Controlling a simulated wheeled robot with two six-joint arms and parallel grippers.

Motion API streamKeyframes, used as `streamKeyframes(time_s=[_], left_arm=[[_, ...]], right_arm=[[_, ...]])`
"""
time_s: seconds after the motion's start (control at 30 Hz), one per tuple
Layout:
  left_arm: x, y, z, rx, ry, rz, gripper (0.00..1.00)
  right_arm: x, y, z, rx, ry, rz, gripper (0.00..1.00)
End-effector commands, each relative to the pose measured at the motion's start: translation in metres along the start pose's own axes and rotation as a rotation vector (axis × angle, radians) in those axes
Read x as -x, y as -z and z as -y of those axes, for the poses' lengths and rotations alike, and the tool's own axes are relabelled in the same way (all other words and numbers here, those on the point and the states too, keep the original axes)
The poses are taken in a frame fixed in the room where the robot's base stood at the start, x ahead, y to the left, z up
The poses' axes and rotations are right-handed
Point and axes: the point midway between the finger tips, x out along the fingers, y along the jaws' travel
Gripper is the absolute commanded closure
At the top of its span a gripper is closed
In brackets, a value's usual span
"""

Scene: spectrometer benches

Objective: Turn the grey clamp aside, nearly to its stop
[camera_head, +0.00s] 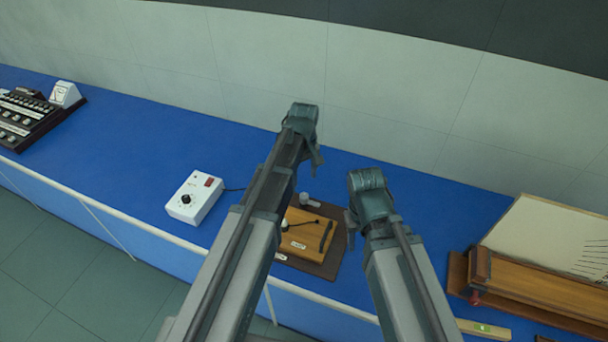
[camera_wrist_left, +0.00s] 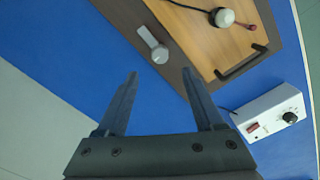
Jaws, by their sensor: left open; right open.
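The grey clamp (camera_wrist_left: 153,45) shows in the left wrist view as a small lever with a round end, on the dark brown board (camera_wrist_left: 185,52) beside the wooden box (camera_wrist_left: 205,40). In the head view the clamp (camera_head: 305,198) is small, at the board's back edge. My left gripper (camera_wrist_left: 160,74) is open and empty. In the wrist picture its fingertips lie just below the clamp, one to each side, with no contact visible. In the head view my left gripper (camera_head: 317,158) is above the bench behind the board. My right gripper (camera_head: 350,225) is open, to the right of the board.
The wooden box carries a black handle (camera_wrist_left: 240,62) and a white knob (camera_wrist_left: 224,17) with a cable. A white control box (camera_head: 195,197) stands left of the board. A wooden instrument (camera_head: 530,285) stands at the right.

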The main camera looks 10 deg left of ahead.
Motion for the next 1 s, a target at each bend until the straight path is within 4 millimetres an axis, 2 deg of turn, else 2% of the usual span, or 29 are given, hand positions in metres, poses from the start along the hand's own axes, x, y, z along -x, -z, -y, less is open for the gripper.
streamKeyframes(time_s=[0.03, 0.1, 0.3, 0.87, 0.93, 1.0], left_arm=[[0.017, 0.000, 0.000, 0.000, 0.000, 0.000, 0.31], [0.027, 0.000, 0.000, 0.000, 0.000, 0.000, 0.31], [0.045, 0.000, 0.000, 0.000, 0.000, 0.000, 0.31], [0.044, -0.001, 0.000, -0.002, 0.000, 0.000, 0.31], [0.040, -0.011, 0.004, -0.039, 0.004, -0.001, 0.31], [0.031, -0.035, 0.012, -0.143, 0.014, -0.003, 0.31]], right_arm=[[0.017, -0.001, -0.002, 0.000, 0.000, 0.000, 0.50], [0.027, -0.002, -0.003, 0.001, 0.000, 0.000, 0.50], [0.044, -0.003, -0.004, -0.004, 0.001, 0.000, 0.50], [0.044, -0.003, -0.004, -0.005, 0.001, 0.000, 0.50], [0.040, -0.002, -0.004, -0.005, 0.001, 0.000, 0.50], [0.031, -0.002, -0.003, -0.004, 0.001, 0.000, 0.50]])
